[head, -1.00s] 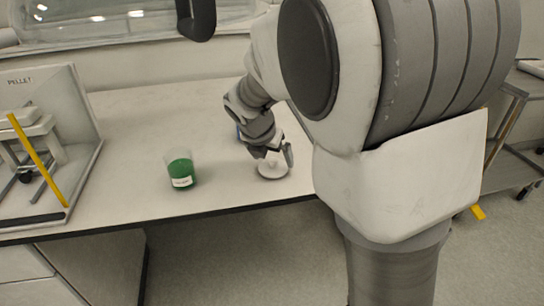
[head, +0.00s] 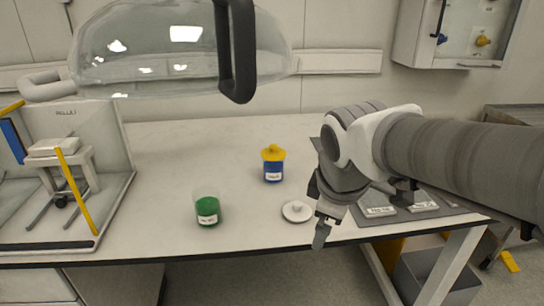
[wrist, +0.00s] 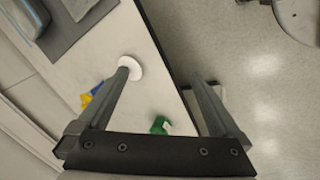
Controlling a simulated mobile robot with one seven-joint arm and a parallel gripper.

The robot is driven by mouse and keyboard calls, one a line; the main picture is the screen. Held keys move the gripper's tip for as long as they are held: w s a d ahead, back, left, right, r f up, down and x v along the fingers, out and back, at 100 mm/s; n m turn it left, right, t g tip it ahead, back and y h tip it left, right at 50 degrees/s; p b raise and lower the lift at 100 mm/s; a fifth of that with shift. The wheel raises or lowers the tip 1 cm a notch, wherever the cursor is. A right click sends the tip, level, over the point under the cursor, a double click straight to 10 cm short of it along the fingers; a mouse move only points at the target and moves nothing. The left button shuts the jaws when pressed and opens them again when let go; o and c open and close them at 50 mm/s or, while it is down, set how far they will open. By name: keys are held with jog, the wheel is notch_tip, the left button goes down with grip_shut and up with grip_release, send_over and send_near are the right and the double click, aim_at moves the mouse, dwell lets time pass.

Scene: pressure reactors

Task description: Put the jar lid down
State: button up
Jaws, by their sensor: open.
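The jar lid (head: 297,211) is a white disc with a small knob, lying flat on the table near its front edge. It also shows in the wrist view (wrist: 133,72), partly behind a finger. My gripper (head: 326,222) is open and empty, just right of the lid and apart from it, near the table's front edge. A clear jar with green contents and a white label (head: 207,211) stands to the left of the lid; its top looks uncovered.
A blue jar with a yellow lid (head: 273,163) stands behind the white lid. A pellet stand (head: 65,180) is at the left. A grey tray (head: 420,209) lies at the right, beside my arm. The table's middle (head: 190,150) is clear.

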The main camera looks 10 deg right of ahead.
jog(key=s+m+y, duration=0.1)
jog(key=s+m, duration=0.8)
jog(key=m, duration=0.2)
jog(key=shift+s+a+m+t, duration=0.15)
jog(key=shift+a+m+t, duration=0.15)
jog(key=shift+a, duration=0.15)
notch_tip(320, 180, up, 17)
jog(key=p, duration=1.6)
jog(key=shift+f+p, duration=0.2)
jog(key=shift+p, duration=0.2)
